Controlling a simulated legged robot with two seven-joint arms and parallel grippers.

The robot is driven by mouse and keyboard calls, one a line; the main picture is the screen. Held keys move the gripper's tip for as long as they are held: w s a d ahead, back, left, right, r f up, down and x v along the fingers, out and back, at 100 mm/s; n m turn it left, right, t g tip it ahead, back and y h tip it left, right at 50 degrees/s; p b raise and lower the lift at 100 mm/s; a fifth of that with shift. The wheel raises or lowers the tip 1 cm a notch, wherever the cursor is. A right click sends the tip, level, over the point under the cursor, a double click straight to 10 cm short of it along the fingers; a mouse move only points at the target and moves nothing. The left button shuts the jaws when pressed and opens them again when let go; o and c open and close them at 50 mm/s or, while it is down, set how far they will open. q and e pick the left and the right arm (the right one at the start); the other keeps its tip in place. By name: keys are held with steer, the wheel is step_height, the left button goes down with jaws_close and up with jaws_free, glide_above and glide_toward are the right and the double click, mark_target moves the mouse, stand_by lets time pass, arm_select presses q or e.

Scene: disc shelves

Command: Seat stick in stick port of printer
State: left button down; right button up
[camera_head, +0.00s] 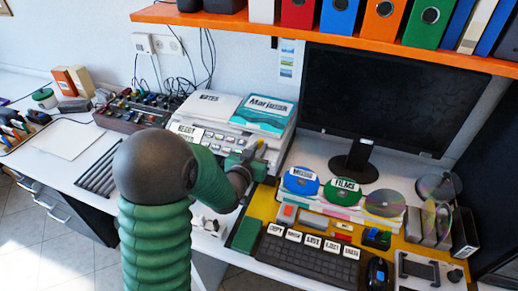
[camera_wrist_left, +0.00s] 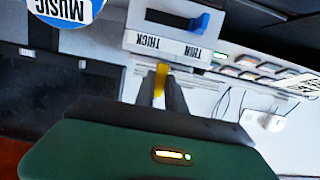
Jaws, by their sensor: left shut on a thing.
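The white printer (camera_head: 272,128) stands at the back of the desk, with a row of labelled keys and a "READY" label on its front. In the left wrist view, a grey-white unit marked "THICK" and "THIN" with a blue slider (camera_wrist_left: 201,22) is ahead of the fingers. My left gripper (camera_head: 258,160) is in front of the printer's right part. It is shut on a small yellow stick (camera_wrist_left: 160,78), whose end points toward the unit's labelled face. I cannot tell whether it touches. The stick port cannot be made out. My right gripper is not in view.
A monitor (camera_head: 385,98) stands behind several labelled discs. A keyboard (camera_head: 308,263) and mouse (camera_head: 377,273) lie at the front. An orange shelf (camera_head: 340,44) with binders hangs above. A control box with knobs (camera_head: 140,112) stands left of the printer.

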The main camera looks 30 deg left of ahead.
arm_select(q)
steer(key=shift+f+b, duration=0.3)
steer(key=shift+f, duration=0.05)
steer(key=shift+r, duration=0.1)
steer(key=shift+r+p, duration=0.75)
steer(key=shift+r, duration=0.05)
steer(key=shift+b, duration=0.3)
stand_by(0.9)
steer(key=shift+f+b, duration=0.75)
steer(key=shift+f, duration=0.15)
steer(key=c, duration=1.6)
jaws_free()
steer(key=shift+d, duration=0.1)
steer(key=shift+o, duration=1.4)
steer(key=shift+s+f, duration=0.1)
